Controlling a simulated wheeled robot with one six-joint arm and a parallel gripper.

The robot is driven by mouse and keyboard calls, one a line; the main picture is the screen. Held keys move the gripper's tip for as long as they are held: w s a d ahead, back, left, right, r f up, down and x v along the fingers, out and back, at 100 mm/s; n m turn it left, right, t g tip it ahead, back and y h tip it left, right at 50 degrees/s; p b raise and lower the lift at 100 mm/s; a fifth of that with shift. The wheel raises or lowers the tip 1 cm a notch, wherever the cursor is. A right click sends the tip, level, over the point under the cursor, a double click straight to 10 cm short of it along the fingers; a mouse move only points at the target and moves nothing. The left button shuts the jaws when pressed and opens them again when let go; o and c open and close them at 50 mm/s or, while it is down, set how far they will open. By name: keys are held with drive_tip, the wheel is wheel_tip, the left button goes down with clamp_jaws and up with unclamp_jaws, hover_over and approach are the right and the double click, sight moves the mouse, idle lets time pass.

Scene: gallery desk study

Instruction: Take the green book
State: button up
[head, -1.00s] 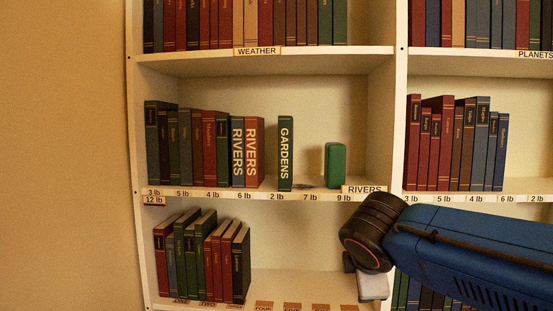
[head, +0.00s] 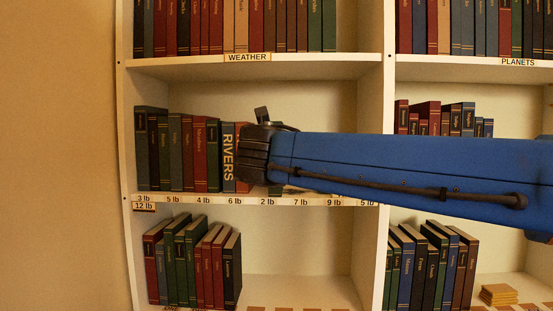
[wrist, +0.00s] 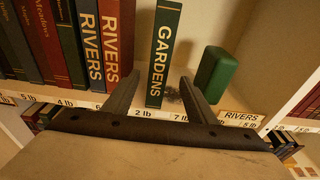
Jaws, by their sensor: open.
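The green book (wrist: 164,52) lettered GARDENS stands upright on the middle shelf, apart from the row of books to its left. In the wrist view my gripper (wrist: 160,77) is open and empty, one finger left and one right of the book's lower spine. I cannot tell how deep the fingers reach past the spine. In the head view my gripper (head: 262,150) and arm cover the green book.
A blue and a red RIVERS book (wrist: 112,38) stand close left of the gripper. A rounded green block (wrist: 215,74) stands to the right. A shelf edge with weight labels (head: 235,201) runs below. A shelf wall (head: 376,90) bounds the right side.

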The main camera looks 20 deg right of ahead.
drive_tip(key=x, duration=0.9)
drive_tip(key=shift+w+d, duration=0.1)
drive_tip(key=shift+w, duration=0.05)
drive_tip(key=shift+x, duration=2.65)
drive_tip(key=shift+f, duration=0.15)
drive_tip(key=shift+c, duration=0.7)
clamp_jaws()
